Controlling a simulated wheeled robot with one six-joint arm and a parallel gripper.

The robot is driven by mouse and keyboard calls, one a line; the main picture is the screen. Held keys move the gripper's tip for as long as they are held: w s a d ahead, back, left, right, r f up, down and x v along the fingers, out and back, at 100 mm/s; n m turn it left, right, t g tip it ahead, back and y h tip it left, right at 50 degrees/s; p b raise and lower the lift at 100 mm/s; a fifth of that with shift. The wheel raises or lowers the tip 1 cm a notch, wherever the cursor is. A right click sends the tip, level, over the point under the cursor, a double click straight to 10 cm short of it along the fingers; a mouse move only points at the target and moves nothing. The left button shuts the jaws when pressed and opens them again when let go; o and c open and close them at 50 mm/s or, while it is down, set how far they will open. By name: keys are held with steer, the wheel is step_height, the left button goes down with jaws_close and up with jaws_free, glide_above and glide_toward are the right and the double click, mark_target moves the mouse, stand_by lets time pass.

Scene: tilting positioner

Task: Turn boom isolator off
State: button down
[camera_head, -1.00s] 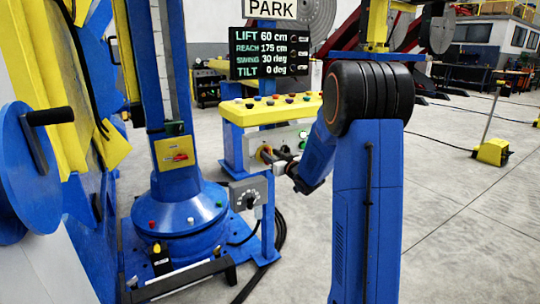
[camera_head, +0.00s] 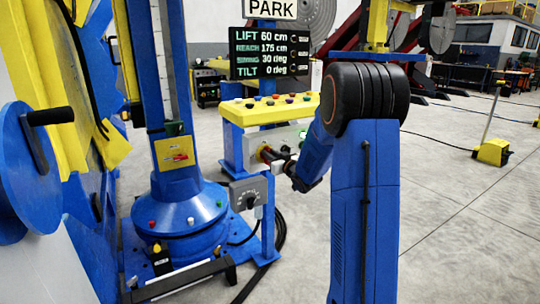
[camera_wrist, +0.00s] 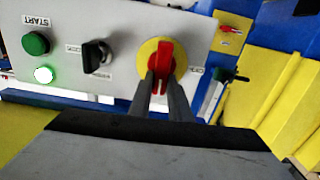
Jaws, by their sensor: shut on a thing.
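A rotary isolator (camera_wrist: 181,61), a red handle on a round yellow plate, sits on a grey control panel (camera_wrist: 119,18) in the wrist view. Its red handle points roughly along the gripper's fingers, close to upright in that view. My gripper (camera_wrist: 163,84) is shut on the red handle, one dark finger on each side. In the head view my gripper (camera_head: 277,160) reaches the front of the panel under the yellow button desk, and the isolator is mostly hidden there. The small label beside the isolator is too blurred to read.
A black selector knob (camera_wrist: 97,54), a green START button (camera_wrist: 36,43) and a lit lamp (camera_wrist: 44,75) are beside the isolator. A grey dial box (camera_head: 248,192) stands just below my gripper.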

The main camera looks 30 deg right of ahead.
steer(key=n, duration=0.4)
steer(key=a+f+n, duration=0.1)
steer(key=n, duration=0.8)
steer(key=shift+a+f, duration=0.25)
steer(key=shift+a, duration=0.15)
steer(key=shift+f+n, duration=0.2)
steer(key=shift+n, duration=0.85)
steer(key=shift+f+n, duration=0.15)
steer(key=shift+n, duration=0.9)
steer(key=shift+s+n, duration=0.1)
steer(key=shift+n, duration=0.2)
steer(key=c, duration=1.6)
jaws_free()
steer(key=shift+c, duration=0.2)
